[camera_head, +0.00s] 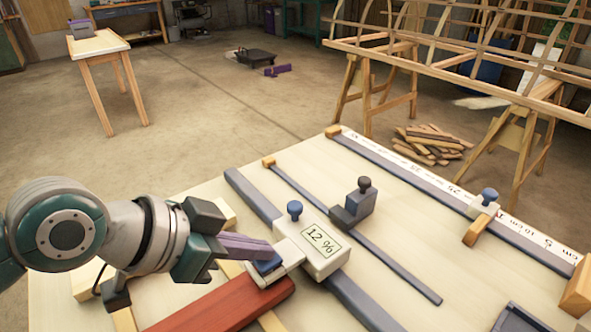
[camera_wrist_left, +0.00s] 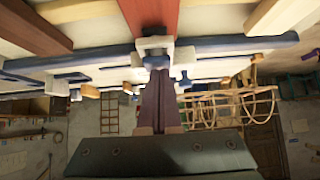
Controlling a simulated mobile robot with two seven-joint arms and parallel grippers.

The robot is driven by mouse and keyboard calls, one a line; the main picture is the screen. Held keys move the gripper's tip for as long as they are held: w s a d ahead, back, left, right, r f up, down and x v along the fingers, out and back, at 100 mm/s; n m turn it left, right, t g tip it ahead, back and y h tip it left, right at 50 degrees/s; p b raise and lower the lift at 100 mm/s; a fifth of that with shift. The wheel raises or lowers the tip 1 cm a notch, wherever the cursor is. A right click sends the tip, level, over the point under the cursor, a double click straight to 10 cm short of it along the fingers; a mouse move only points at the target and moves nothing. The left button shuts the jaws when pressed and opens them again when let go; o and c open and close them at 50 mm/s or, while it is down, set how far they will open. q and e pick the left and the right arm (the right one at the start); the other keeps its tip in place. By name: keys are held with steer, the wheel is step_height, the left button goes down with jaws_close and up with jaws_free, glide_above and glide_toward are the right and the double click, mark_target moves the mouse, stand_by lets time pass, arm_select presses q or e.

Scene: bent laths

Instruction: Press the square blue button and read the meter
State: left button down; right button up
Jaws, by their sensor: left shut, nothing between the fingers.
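A white meter (camera_head: 330,262) sits at the end of a red lath (camera_head: 225,308) on the pale workbench. Its display (camera_head: 320,239) reads 12 %. The square blue button (camera_head: 268,265) is on the meter's lower front part, partly hidden by my left gripper (camera_head: 270,252). That gripper is shut and empty, its purple fingers reaching in from the left with the tips at the button. I cannot tell how far the button is pressed. In the left wrist view the shut fingers (camera_wrist_left: 158,100) end just at the white meter (camera_wrist_left: 153,43). My right gripper is not in view.
A blue-grey rail (camera_head: 365,303) passes under the meter. A dark block with a knob (camera_head: 352,208) stands on a thinner bar behind it. A long ruler (camera_head: 420,180) with a white slider (camera_head: 483,206) lies at the right. A lath frame on trestles (camera_head: 470,60) stands beyond the bench.

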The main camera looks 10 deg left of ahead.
mark_target(256, 263)
arm_select(q)
steer(key=shift+s+a+f, duration=0.2)
steer(key=shift+s+f, duration=0.15)
steer(key=shift+f, duration=0.1)
steer(key=shift+w+d+r+p, duration=0.1)
steer(key=shift+r+p, duration=0.25)
steer(key=shift+p, duration=0.1)
step_height(256, 263, up, 5)
steer(key=p, duration=0.4)
steer(key=shift+w+d+p, duration=0.1)
steer(key=shift+w+p, duration=0.05)
steer(key=shift+p, duration=0.25)
steer(key=v, duration=0.9)
steer(key=shift+a, duration=0.25)
